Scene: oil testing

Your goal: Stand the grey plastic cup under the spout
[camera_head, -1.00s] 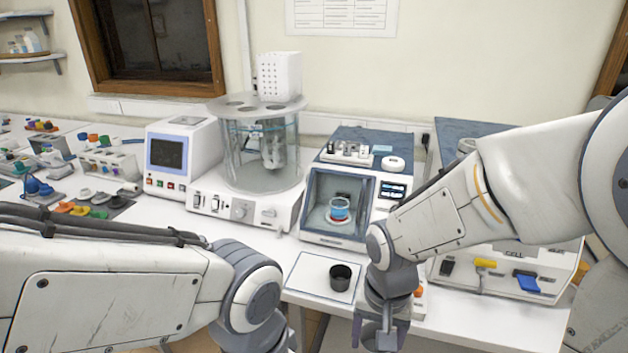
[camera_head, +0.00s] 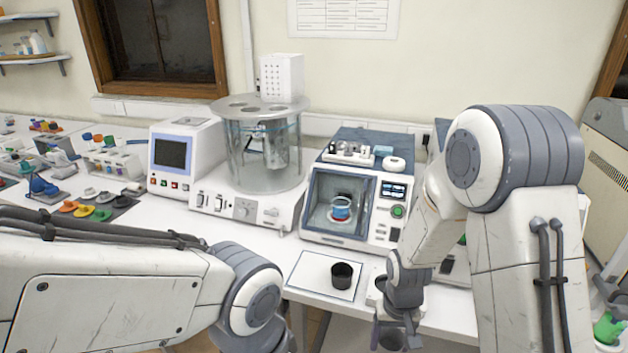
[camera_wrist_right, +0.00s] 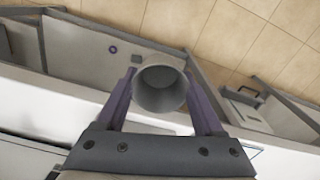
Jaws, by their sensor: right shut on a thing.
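The grey plastic cup (camera_wrist_right: 161,88) is between the purple-grey fingers of my right gripper (camera_wrist_right: 162,92) in the right wrist view, its open mouth toward the camera. In the head view my right gripper (camera_head: 396,338) is low, right of centre, at the table's front edge, with the cup (camera_head: 392,342) partly visible between its fingers. The gripper is shut on the cup, which is over the edge with floor below it. I cannot make out a spout for certain; my right arm hides part of the bench. My left gripper is below the picture.
A black cup (camera_head: 342,276) stands on a white mat (camera_head: 309,272). Behind it is a box-shaped machine (camera_head: 320,238) holding a blue and red vessel (camera_head: 341,208). A clear bath (camera_head: 246,160) and a screen unit (camera_head: 187,157) stand left. The white table front between is narrow.

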